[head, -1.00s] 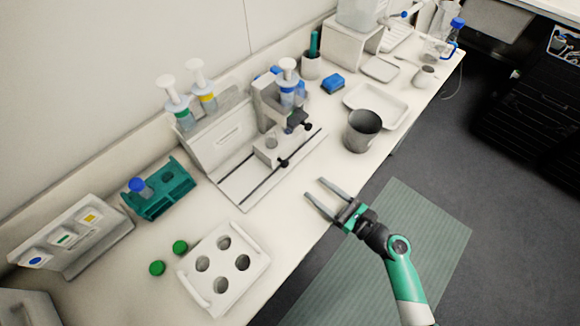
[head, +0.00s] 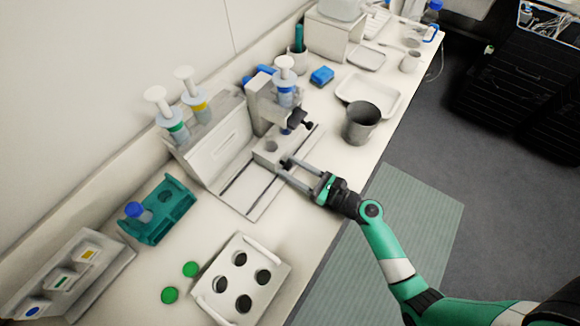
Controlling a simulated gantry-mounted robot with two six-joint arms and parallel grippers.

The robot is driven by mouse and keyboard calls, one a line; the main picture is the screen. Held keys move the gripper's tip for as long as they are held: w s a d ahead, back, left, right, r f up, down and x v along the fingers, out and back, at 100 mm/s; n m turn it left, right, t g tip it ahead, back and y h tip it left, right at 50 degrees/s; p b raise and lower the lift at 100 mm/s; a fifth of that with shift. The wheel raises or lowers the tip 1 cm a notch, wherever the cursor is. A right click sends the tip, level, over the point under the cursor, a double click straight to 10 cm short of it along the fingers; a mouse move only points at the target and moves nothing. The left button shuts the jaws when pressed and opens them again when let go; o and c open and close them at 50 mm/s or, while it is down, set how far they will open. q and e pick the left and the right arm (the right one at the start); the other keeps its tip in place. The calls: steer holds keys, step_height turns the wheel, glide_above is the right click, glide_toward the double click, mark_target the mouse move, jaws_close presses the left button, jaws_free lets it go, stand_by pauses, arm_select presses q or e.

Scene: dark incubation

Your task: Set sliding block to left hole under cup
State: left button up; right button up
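The white sliding block (head: 268,153) sits on the rails of the white stand (head: 248,205), with a round hole in its top and a black knob (head: 287,163) on its front. Only one hole shows clearly. A clear cup with a white top and blue band (head: 285,88) is held upright in the stand's raised arm, above and behind the block. My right gripper (head: 283,167) is open, its fingers reaching to the knob from the front right. I cannot tell whether they touch it. My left gripper is not in view.
A grey beaker (head: 362,122) and white tray (head: 385,97) stand to the right. A white holed rack (head: 240,283), green caps and a teal rack (head: 160,212) are at the front left. The bench front edge is close.

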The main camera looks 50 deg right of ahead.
jaws_close()
stand_by(1.2)
